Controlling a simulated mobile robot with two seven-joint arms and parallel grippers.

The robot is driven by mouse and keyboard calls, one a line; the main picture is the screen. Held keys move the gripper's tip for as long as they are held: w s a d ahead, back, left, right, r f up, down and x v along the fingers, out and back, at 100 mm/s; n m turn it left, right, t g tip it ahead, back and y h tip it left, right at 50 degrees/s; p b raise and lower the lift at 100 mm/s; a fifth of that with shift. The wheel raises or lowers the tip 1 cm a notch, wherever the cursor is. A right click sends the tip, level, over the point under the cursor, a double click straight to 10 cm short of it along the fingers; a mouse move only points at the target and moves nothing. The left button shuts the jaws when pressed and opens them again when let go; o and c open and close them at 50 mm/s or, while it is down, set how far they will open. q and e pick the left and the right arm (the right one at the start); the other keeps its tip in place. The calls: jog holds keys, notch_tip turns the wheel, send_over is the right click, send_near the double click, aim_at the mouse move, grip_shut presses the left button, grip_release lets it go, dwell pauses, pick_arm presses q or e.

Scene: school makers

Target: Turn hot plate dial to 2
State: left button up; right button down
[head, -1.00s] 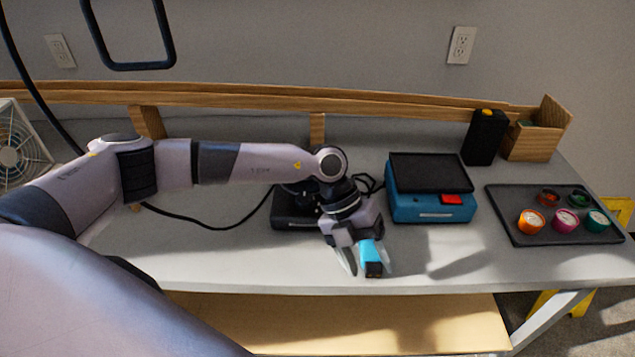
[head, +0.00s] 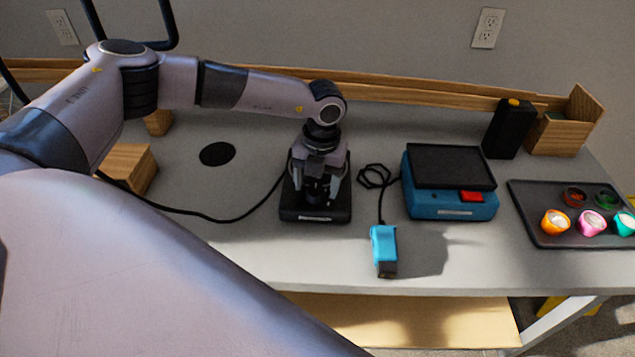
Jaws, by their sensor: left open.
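A low black device (head: 330,214) with a cord stands mid-table and seems to be the hot plate. My left gripper (head: 320,190) points down over it, fingers spread to either side of something dark on its top. I cannot tell whether the fingers touch it. The dial and any number marks are hidden by the gripper or too small to read. My right gripper is not in view.
A blue box (head: 425,203) with a black top and red button stands to the right. A cyan tool (head: 383,243) lies on the table (head: 300,262) in front. A dark tray (head: 560,236) with several colourful pots is far right. A wooden block (head: 128,165) stands left.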

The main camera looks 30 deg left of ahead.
pick_arm(q)
jog(key=shift+f, duration=0.4)
jog(key=c, duration=1.1)
jog(key=shift+o, duration=0.2)
